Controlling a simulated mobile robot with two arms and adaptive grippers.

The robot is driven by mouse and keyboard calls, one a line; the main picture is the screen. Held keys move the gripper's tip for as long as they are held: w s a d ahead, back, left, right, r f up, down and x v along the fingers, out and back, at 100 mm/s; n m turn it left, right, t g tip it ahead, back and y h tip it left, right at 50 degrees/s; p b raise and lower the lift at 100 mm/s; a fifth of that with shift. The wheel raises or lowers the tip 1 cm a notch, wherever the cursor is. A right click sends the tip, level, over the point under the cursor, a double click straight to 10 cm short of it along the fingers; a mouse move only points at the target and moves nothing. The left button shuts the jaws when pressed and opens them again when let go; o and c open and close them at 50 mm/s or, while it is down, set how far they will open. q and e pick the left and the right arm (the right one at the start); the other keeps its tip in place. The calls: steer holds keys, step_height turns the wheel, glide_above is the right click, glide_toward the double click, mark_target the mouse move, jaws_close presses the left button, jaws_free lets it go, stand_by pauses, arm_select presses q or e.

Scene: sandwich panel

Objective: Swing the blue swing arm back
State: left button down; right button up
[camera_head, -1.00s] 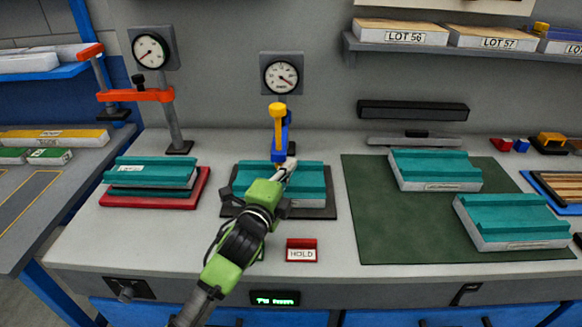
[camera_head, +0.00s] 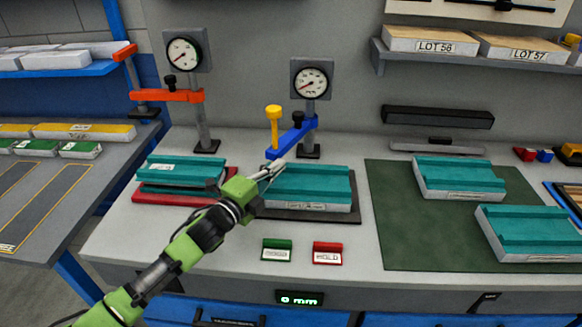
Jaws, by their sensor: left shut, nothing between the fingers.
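The blue swing arm (camera_head: 292,137) juts out to the left and forward from its grey post, its free end above the left rear part of a teal-topped panel (camera_head: 312,184). A yellow-topped plunger (camera_head: 274,122) stands at that free end. My left gripper (camera_head: 278,168) is shut and empty, its fingertips just below and in front of the blue arm's free end. I cannot tell whether they touch it. My right gripper is not in view.
An orange swing arm (camera_head: 167,95) with its own post and gauge stands to the left, behind another panel (camera_head: 178,172). Green (camera_head: 277,250) and red HOLD (camera_head: 327,253) signs stand in front. A green mat (camera_head: 395,232) with two panels lies right.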

arm_select(q)
steer(key=w+a+m+g+h+b, duration=0.1)
steer(key=w+a, duration=0.3)
steer(key=a, duration=0.4)
steer(key=shift+w+a+h, duration=0.15)
steer(key=shift+w+h, duration=0.2)
steer(key=shift+h, duration=0.15)
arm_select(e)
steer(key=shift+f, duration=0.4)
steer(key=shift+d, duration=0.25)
